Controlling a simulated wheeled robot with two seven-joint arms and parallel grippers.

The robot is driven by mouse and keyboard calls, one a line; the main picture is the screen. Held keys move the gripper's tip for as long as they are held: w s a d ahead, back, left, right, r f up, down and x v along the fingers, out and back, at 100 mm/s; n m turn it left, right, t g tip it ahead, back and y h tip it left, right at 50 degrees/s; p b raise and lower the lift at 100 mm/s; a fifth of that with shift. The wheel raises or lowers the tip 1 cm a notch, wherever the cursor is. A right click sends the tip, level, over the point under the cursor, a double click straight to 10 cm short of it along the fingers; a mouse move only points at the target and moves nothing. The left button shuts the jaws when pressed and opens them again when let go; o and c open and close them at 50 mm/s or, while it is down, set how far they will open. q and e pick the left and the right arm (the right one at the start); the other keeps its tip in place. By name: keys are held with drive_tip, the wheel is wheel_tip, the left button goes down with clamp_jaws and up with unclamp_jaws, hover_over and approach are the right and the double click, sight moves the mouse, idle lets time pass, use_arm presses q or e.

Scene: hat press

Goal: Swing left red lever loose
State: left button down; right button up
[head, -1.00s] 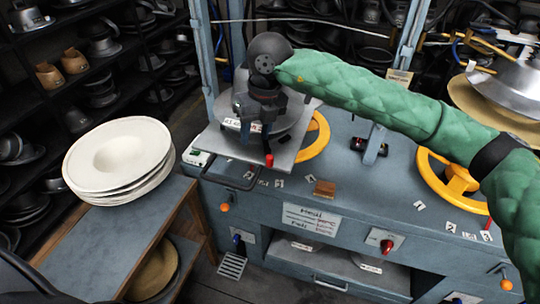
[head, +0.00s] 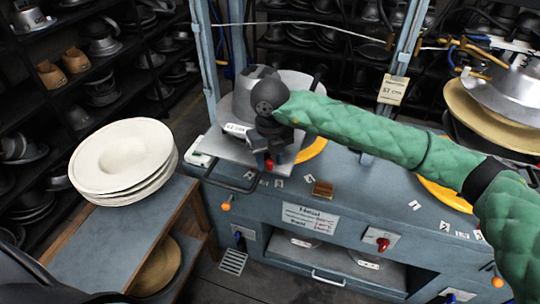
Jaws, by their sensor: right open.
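The left red lever (head: 269,164) shows as a small red tip at the front of the left press plate. Most of it is hidden behind my right gripper. My right gripper (head: 268,155) is open, pointing down at the front of the plate, right at the lever. I cannot tell whether its fingers touch the lever. The green-sleeved right arm comes in from the right. The left press station (head: 241,97), with a grey metal hat form, stands just behind the gripper. My left gripper is not in view.
A yellow handwheel (head: 314,149) is partly hidden behind my right arm. A blue upright post (head: 389,72) with a tag stands behind the arm. White hat blanks (head: 122,157) lie stacked on a side table at left. Shelves with hat forms fill the back.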

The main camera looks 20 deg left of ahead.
drive_tip(key=shift+f, duration=0.35)
drive_tip(key=shift+c, duration=0.2)
clamp_jaws()
